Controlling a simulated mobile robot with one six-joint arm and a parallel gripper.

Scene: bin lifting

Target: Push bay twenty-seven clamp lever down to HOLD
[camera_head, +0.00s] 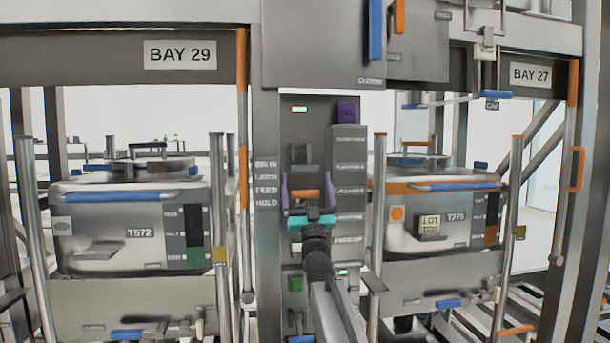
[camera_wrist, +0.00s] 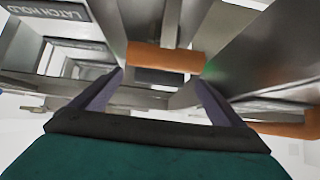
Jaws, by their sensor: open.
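An orange lever handle (camera_head: 306,194) shows on the centre panel between the BAY 29 and BAY 27 signs, beside labels that appear to include LATCH, FEED and HOLD. My gripper (camera_head: 307,182), with purple fingers and a teal palm, is open in front of this panel. In the wrist view, the orange handle (camera_wrist: 165,58) lies crosswise just beyond and between the spread fingertips of my gripper (camera_wrist: 158,80). A gap to it seems to show, but I cannot tell whether they touch. A LATCH/HOLD plate (camera_wrist: 62,10) is at upper left. The lever's exact setting is unclear.
The BAY 27 bin (camera_head: 440,236) stands right of the panel and the BAY 29 bin (camera_head: 130,240) left, both behind upright metal posts. A grey box (camera_head: 315,45) overhangs the panel. Another orange handle (camera_head: 577,168) is on the far right post.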

